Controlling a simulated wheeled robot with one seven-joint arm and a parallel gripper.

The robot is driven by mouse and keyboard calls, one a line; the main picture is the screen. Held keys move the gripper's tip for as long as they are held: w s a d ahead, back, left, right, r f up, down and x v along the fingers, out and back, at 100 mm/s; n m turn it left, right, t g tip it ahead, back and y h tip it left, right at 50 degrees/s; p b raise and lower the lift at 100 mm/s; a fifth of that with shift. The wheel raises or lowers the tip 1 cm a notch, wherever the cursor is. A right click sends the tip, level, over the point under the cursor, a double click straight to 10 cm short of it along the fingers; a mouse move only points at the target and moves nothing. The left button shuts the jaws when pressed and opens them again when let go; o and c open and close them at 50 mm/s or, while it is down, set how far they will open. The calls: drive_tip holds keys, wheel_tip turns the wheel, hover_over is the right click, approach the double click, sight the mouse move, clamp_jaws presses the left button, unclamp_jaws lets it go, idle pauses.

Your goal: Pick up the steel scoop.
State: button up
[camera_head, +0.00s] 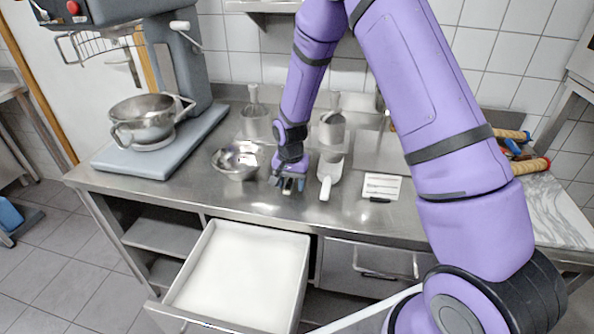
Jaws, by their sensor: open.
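The steel scoop (331,166) lies on the steel worktop (225,198), its pale handle pointing toward the front edge. My gripper (288,184) points down over the worktop just left of the scoop, apart from it. Its fingers are open, and I see nothing between them. Whether the fingertips touch the worktop is too small to tell.
A shiny steel bowl (236,164) stands close left of my gripper. Upright metal containers (332,128) stand behind. A small card (382,186) stands to the right. A large mixer (180,60) fills the left end. An open drawer (303,262) juts out below the front edge.

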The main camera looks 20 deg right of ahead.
clamp_jaws()
